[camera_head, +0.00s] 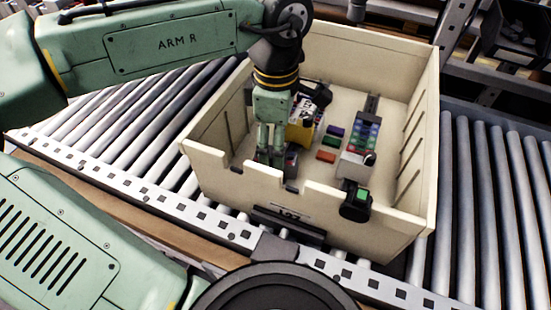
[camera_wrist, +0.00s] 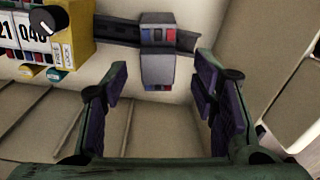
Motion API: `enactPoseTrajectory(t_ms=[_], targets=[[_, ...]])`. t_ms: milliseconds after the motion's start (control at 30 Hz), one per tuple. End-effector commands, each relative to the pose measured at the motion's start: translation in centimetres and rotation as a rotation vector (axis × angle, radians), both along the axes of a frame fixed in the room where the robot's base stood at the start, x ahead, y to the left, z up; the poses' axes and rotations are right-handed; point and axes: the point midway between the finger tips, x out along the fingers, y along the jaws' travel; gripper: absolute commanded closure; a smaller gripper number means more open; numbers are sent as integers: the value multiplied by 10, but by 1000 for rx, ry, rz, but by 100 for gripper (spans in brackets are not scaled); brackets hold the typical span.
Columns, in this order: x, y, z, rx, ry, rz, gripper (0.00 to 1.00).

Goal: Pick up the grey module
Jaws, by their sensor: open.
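The grey module (camera_wrist: 158,68) sits on a dark rail at the top middle of the wrist view, with small blue and red patches on its face. In the head view a small grey and red piece (camera_head: 292,158) beside my gripper seems to be the same module, mostly hidden. My gripper (camera_head: 270,160) reaches down into the left part of the cream crate. In the wrist view its two dark-padded fingers (camera_wrist: 161,85) are spread apart, one to each side of the module's lower end, with gaps and nothing held.
A yellow-and-white unit (camera_head: 301,130) stands just right of my gripper. Purple, green and orange blocks (camera_head: 326,156) lie mid-crate, beside a unit with coloured buttons (camera_head: 358,144). The crate's walls (camera_head: 235,185) surround them; it rests on a roller conveyor (camera_head: 140,115).

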Motion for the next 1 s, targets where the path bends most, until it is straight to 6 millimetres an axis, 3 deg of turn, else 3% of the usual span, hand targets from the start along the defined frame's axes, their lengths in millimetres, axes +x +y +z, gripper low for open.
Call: enactPoseTrajectory(t_ms=[500,733,1000], targets=[[0,0,-55,0,-2,-3,47],[0,0,-57,-2,-3,-3,47],[0,0,-56,-2,-3,-3,65]])
